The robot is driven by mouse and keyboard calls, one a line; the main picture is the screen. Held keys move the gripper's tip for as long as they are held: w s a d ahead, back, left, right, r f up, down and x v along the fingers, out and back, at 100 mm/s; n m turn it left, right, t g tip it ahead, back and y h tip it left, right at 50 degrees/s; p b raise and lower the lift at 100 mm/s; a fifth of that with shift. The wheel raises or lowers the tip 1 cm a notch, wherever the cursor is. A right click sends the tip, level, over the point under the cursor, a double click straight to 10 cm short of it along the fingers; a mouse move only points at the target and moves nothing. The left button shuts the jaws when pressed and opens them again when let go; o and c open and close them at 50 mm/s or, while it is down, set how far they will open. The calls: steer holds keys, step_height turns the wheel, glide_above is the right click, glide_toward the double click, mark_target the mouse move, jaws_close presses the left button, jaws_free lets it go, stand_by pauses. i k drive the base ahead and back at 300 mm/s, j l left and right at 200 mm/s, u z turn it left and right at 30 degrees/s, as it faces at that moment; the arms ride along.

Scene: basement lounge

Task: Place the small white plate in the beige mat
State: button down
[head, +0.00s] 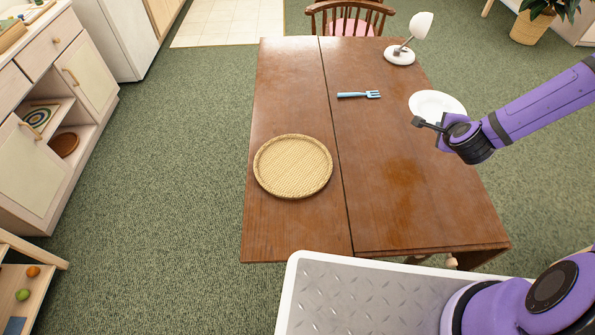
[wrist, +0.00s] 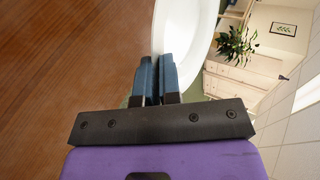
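The small white plate (head: 437,104) is at the right edge of the table in the head view, and part of it shows past that edge. My gripper (head: 428,124) is at the plate's near rim. In the wrist view the blue fingers (wrist: 159,78) are close together with the white plate's rim (wrist: 186,28) between them, so my gripper looks shut on the plate. I cannot tell if the plate is clear of the tabletop. The round beige woven mat (head: 293,166) lies empty on the table's left half.
The wooden table (head: 385,190) has free room around the mat. A light blue fork (head: 359,94) lies behind and right of the mat. A white lamp (head: 400,55) stands at the back right corner. A wooden chair (head: 350,22) is behind the table.

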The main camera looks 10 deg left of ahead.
mark_target(293, 165)
steer(key=k+j+u, duration=0.15)
steer(key=u, duration=0.8)
